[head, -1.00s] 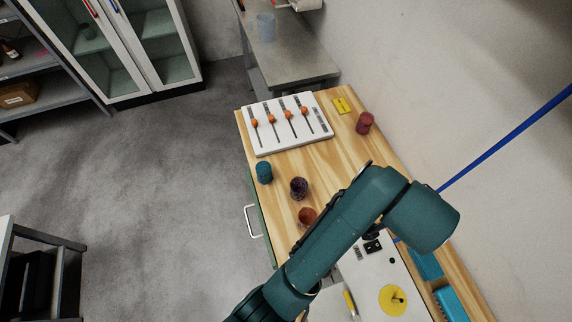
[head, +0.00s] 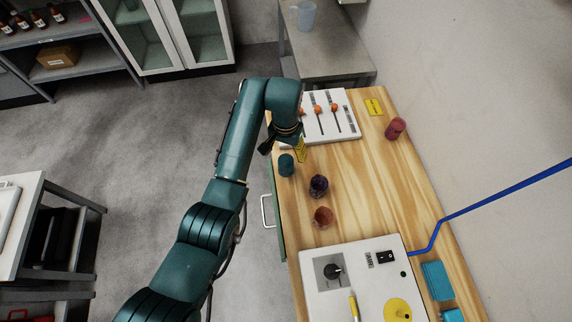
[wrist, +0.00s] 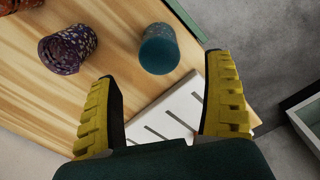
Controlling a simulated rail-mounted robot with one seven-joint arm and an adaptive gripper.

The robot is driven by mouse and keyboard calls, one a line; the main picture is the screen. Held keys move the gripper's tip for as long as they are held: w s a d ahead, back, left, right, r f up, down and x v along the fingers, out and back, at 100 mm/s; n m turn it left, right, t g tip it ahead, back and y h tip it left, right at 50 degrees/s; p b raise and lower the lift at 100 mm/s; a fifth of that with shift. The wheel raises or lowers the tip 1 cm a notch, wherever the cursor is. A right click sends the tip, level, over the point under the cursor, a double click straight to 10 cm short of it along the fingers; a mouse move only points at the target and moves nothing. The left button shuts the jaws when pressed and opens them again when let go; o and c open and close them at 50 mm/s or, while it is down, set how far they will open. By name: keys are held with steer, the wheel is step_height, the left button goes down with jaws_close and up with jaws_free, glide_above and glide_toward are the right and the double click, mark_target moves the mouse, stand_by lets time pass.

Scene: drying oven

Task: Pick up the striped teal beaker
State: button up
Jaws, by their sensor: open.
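The teal beaker (head: 286,165) stands on the wooden bench near its left edge, in front of the white slider panel. Its stripes are too small to make out. It also shows in the wrist view (wrist: 159,50), ahead of my fingers and roughly centred across the gap. My gripper (wrist: 162,68) is open and empty, with yellow ribbed fingers spread wide. In the head view a yellow finger (head: 300,150) shows just above and to the right of the beaker; the other finger is hidden.
A dark purple patterned beaker (head: 318,186) and a reddish-brown one (head: 322,216) stand close by. A dark red beaker (head: 396,128) stands at the right. The slider panel (head: 345,120) lies behind. A white control box (head: 340,300) fills the near end. Bare wood lies right of the beakers.

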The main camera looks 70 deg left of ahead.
mark_target(286, 160)
step_height(286, 160, down, 8)
steer(key=shift+f+b, duration=0.2)
steer(key=shift+b, duration=0.4)
steer(key=c, duration=1)
steer(key=shift+c, duration=0.2)
